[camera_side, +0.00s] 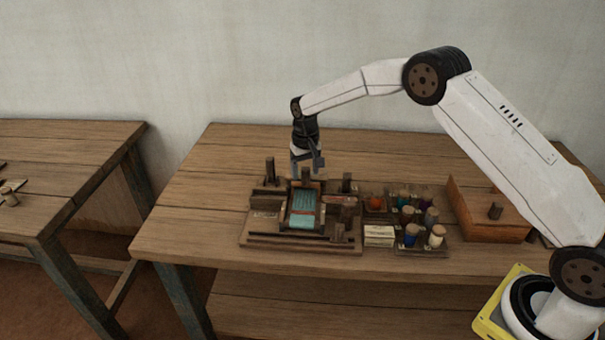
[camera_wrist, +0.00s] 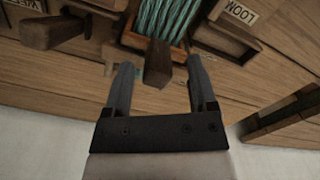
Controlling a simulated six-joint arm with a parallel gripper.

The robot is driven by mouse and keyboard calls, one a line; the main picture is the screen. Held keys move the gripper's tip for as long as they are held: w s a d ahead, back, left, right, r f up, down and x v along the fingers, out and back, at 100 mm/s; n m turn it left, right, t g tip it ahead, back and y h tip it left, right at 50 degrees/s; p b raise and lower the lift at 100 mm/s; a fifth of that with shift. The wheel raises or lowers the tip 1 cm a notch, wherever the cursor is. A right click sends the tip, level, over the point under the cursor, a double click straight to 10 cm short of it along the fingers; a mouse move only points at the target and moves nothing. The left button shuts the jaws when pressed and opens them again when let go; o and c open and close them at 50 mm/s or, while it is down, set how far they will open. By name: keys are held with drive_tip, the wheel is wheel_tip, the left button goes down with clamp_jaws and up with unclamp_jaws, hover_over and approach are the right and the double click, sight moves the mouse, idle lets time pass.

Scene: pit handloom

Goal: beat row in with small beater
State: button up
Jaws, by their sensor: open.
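The loom frame (camera_side: 322,236) stands on the table with teal threads (camera_side: 303,204) stretched in it. The threads also show at the top of the wrist view (camera_wrist: 160,14). A dark upright wooden handle (camera_wrist: 158,66) stands at the end of the threads; it looks like the small beater's handle, but I cannot be sure. My gripper (camera_side: 306,170) is above the back end of the loom, pointing down. In the wrist view my gripper (camera_wrist: 161,72) is open, and the handle shows between its fingers with gaps on both sides. The beater's lower part is hidden.
Other wooden handles stand at the loom's left (camera_side: 270,171) and right (camera_side: 346,183). The table's left side is clear.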

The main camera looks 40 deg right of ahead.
drive_tip(key=shift+r, duration=2.4)
drive_tip(key=shift+s, duration=0.1)
drive_tip(key=s+a+r+n+t, duration=0.1)
drive_tip(key=s+r+n+t, duration=0.1)
drive_tip(key=s, duration=2.8)
drive_tip(key=shift+a+n+t, duration=0.3)
drive_tip(key=shift+n, duration=0.2)
